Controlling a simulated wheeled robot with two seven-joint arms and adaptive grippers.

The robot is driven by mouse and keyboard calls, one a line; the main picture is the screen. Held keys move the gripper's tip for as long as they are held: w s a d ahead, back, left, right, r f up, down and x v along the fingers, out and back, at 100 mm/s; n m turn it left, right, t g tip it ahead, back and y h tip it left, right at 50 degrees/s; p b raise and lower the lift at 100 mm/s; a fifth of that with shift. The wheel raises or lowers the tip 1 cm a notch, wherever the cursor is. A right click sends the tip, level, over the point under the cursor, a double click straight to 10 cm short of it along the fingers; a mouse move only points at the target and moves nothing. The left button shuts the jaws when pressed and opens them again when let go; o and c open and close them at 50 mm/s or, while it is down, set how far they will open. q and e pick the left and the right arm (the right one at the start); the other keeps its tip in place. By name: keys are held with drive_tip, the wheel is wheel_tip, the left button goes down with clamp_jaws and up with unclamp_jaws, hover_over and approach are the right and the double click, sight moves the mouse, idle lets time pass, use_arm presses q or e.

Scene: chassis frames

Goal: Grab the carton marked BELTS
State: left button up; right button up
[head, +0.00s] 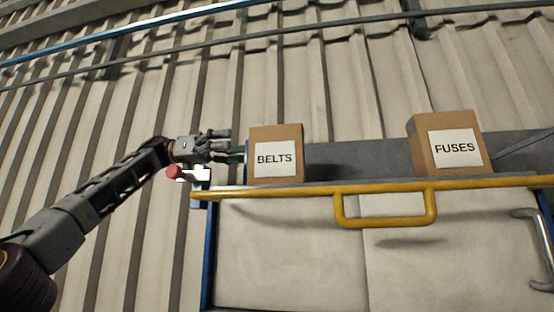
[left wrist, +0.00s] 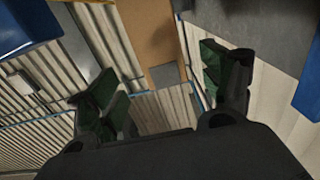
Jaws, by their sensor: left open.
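The carton marked BELTS (head: 276,139) is a brown cardboard box with a white label on its front. It stands upright on top of the cabinet (head: 290,250), near the left end. My left gripper (head: 236,153) is just left of it in the head view, fingers pointing at its left side. In the left wrist view the open gripper (left wrist: 165,88) has its green-padded fingers spread, with the brown carton (left wrist: 150,30) ahead between them. I cannot tell whether a finger touches the carton. My right gripper is not in view.
A second carton marked FUSES (head: 453,140) stands farther right on the same top. A yellow rail (head: 300,191) with a handle loop runs along the front edge. A red knob (head: 173,172) shows beneath my left wrist. Corrugated wall (head: 350,80) rises behind.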

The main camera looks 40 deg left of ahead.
sight(271, 143)
use_arm(q)
drive_tip(key=x, duration=0.5)
drive_tip(key=shift+w+d, duration=0.15)
drive_tip(key=shift+d, duration=0.05)
drive_tip(key=shift+w+d, duration=0.35)
drive_tip(key=shift+d, duration=0.2)
drive_tip(key=shift+x, duration=1.95)
drive_tip(key=shift+a, duration=0.1)
drive_tip(key=shift+c, duration=0.4)
drive_tip(key=shift+r, duration=0.1)
drive_tip(key=c, duration=1.3)
drive_tip(key=shift+r, duration=0.15)
